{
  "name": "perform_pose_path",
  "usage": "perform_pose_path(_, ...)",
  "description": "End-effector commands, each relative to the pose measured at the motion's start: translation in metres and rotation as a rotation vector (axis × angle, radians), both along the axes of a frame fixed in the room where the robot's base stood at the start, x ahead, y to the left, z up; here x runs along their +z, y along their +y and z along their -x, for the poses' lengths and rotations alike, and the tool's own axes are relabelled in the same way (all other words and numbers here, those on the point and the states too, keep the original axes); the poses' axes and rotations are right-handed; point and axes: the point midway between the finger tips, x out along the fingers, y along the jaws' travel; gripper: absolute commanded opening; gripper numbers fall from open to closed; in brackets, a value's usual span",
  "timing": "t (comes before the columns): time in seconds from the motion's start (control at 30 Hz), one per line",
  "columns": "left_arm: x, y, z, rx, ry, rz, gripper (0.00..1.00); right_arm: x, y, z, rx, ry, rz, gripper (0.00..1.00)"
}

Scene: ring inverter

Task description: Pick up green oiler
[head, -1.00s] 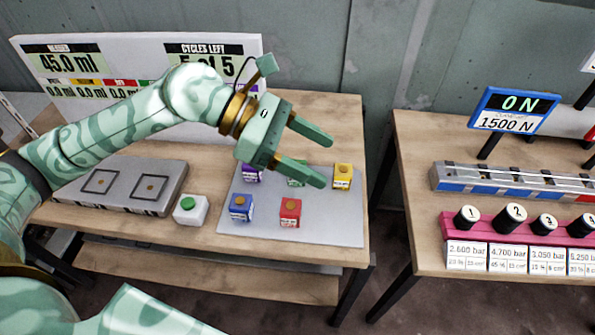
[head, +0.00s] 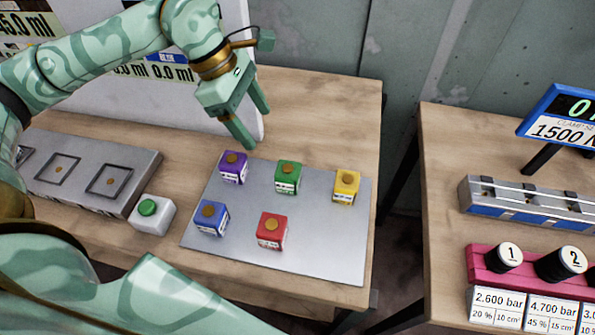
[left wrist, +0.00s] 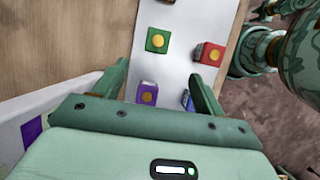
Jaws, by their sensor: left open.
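The green oiler (head: 287,177) is a small green block with a round yellow-brown cap and a white label. It stands on the grey mat (head: 320,250) at the back middle, between the purple and yellow oilers. It also shows in the left wrist view (left wrist: 158,40), ahead of the fingers and between their lines. My left gripper (head: 256,128) is open and empty, pointing down above the table behind the purple oiler, apart from the green one. Its fingers also show in the left wrist view (left wrist: 160,88). My right gripper is not in view.
Around the green oiler stand purple (head: 234,168), yellow (head: 344,187), blue (head: 212,218) and red (head: 271,231) oilers. A white box with a green button (head: 152,214) and a grey fixture (head: 90,172) are left. A second table (head: 445,190) is right, across a gap.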

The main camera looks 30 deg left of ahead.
Motion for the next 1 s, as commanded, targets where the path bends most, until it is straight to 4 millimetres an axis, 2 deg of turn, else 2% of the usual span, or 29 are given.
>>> perform_pose_path(0.03, -0.011, 0.0, -0.001, 0.0, 0.007, 0.0, 0.71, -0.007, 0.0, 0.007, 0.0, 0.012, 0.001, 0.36)
perform_pose_path(0.07, -0.013, 0.0, -0.001, 0.0, 0.008, 0.0, 0.71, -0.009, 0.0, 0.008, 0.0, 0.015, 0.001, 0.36)
perform_pose_path(0.23, -0.035, -0.009, -0.003, -0.001, 0.011, 0.002, 0.71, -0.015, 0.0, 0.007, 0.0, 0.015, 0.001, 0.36)
perform_pose_path(0.5, -0.095, -0.034, -0.009, -0.001, 0.011, 0.003, 0.71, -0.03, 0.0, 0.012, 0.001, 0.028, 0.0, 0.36)
perform_pose_path(0.6, -0.108, -0.039, -0.011, -0.002, 0.009, 0.002, 0.71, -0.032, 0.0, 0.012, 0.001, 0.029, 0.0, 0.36)
perform_pose_path(0.87, -0.125, -0.047, -0.013, 0.0, 0.008, 0.002, 0.71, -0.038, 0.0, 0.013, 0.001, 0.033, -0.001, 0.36)
perform_pose_path(1.0, -0.148, -0.057, -0.015, -0.002, 0.012, 0.003, 0.71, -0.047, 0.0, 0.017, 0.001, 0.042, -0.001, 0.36)
